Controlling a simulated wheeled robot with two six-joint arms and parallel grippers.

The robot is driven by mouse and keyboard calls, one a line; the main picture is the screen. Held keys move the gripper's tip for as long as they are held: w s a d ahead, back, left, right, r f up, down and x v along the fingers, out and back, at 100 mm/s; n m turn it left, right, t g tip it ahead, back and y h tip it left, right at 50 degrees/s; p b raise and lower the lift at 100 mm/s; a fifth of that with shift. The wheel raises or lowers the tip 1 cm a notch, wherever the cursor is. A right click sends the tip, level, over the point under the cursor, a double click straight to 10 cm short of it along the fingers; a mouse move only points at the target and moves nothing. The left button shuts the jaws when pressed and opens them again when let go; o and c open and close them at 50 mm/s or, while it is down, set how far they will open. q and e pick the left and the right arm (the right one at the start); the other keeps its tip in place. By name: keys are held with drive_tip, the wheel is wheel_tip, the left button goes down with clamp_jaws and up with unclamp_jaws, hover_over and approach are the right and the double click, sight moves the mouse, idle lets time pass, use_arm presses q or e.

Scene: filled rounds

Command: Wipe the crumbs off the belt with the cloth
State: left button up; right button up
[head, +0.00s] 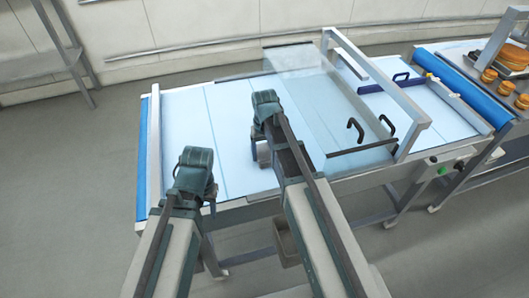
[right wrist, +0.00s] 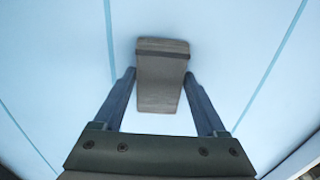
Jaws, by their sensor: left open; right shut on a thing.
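The belt (head: 185,122) is pale blue-white with thin blue lines and fills the middle of the head view. My right gripper (head: 262,150) is over the belt, left of the clear cover. I can make out no crumbs in either view.
A clear cover (head: 340,110) with black handles lies over the belt's middle, beside a pale metal arch (head: 378,82). A second machine with filled rounds (head: 488,76) stands at the right. A control box (head: 445,166) sits on the front side. The left belt part is largely clear.

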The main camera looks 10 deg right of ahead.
sight(267, 161)
use_arm(q)
drive_tip(key=shift+s+p, duration=0.25)
drive_tip(key=shift+p, duration=0.1)
use_arm(e)
drive_tip(key=s, duration=0.2)
drive_tip(key=shift+s, duration=0.35)
drive_tip(key=shift+s+d, duration=0.1)
drive_tip(key=shift+s, duration=0.55)
use_arm(q)
drive_tip(key=shift+s, duration=0.15)
use_arm(e)
drive_tip(key=shift+w, duration=0.3)
use_arm(q)
drive_tip(key=shift+w, duration=0.35)
use_arm(e)
drive_tip(key=w, duration=0.3)
drive_tip(key=shift+w, duration=0.1)
use_arm(q)
drive_tip(key=shift+r+p, duration=0.3)
use_arm(e)
drive_tip(key=shift+w+r, duration=0.15)
drive_tip(key=shift+r, duration=0.15)
wheel_tip(267, 161, up, 7)
drive_tip(key=p, duration=0.7)
use_arm(q)
wheel_tip(267, 161, up, 7)
drive_tip(key=shift+f, duration=0.15)
use_arm(e)
drive_tip(key=shift+f, duration=0.2)
